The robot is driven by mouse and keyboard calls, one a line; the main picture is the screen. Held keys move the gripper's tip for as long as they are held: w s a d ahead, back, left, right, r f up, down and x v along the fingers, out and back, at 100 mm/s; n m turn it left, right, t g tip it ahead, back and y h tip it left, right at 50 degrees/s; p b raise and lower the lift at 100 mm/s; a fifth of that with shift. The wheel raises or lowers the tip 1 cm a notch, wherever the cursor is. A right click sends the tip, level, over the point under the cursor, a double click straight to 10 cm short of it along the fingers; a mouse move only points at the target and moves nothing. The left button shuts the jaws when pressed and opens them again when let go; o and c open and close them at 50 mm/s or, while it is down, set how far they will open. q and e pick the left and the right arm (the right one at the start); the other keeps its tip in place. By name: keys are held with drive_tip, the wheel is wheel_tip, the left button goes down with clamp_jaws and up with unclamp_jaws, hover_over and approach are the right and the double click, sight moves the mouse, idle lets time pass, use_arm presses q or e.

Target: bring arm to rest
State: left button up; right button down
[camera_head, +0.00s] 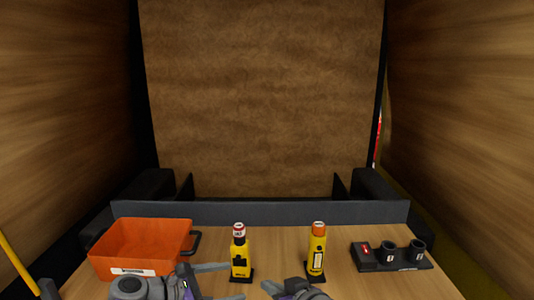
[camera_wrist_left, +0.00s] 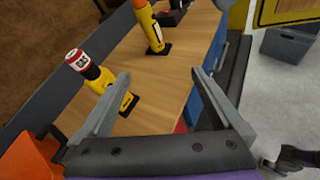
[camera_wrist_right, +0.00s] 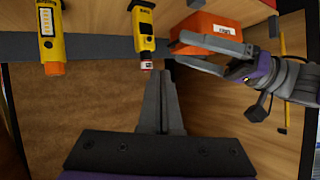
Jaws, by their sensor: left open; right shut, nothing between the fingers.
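My left gripper (camera_head: 236,283) comes in low at the front, fingers spread and empty, just left of a yellow canister (camera_head: 240,255) with a red-and-white cap. In the left wrist view the left gripper (camera_wrist_left: 161,74) has bare table between its fingers, and one finger partly covers that canister (camera_wrist_left: 95,78). My right gripper (camera_head: 267,286) is shut and empty, low in front between the two canisters. Its closed fingers (camera_wrist_right: 160,68) show in the right wrist view, apart from the canisters. The left gripper (camera_wrist_right: 217,47) also shows there.
An orange bin (camera_head: 138,240) stands on the left of the wooden table (camera_head: 375,285). A yellow canister with an orange cap (camera_head: 317,255) stands upright right of centre. A black holder with two cups (camera_head: 391,256) sits on the right. A dark ledge (camera_head: 270,212) runs along the back.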

use_arm(q)
drive_tip(key=s+a+f+m+g+y+b, duration=0.1)
drive_tip(key=s+a+f+m+y, duration=0.1)
drive_tip(key=s+f+m, duration=0.5)
drive_tip(key=s+a+f+m+y+b, duration=0.1)
drive_tip(key=s+a+f+m+y, duration=0.2)
drive_tip(key=s+f+m+y, duration=0.2)
drive_tip(key=s+a+f+m+g+y+b, duration=0.1)
drive_tip(key=s+a+f+m+y, duration=0.2)
drive_tip(key=s+f+m, duration=0.6)
drive_tip(key=s+m+y, duration=0.1)
drive_tip(key=s, duration=0.2)
drive_tip(key=shift+a+g, duration=0.25)
drive_tip(key=shift+g, duration=0.05)
use_arm(e)
drive_tip(key=s+d+f+m+g+h, duration=0.1)
drive_tip(key=s+d+f+h, duration=0.1)
drive_tip(key=s+d+f, duration=0.3)
drive_tip(key=s+d+f+m+g+h, duration=0.1)
drive_tip(key=s+d+f, duration=0.5)
drive_tip(key=f, duration=0.6)
drive_tip(key=s+d+f+m+g+h, duration=0.2)
drive_tip(key=s+d+f+g+h, duration=0.1)
drive_tip(key=s+d+f, duration=0.2)
wheel_tip(320, 180, down, 4)
drive_tip(key=shift+s+d+f, duration=0.1)
drive_tip(key=shift+s+d, duration=0.05)
drive_tip(key=shift+s, duration=1)
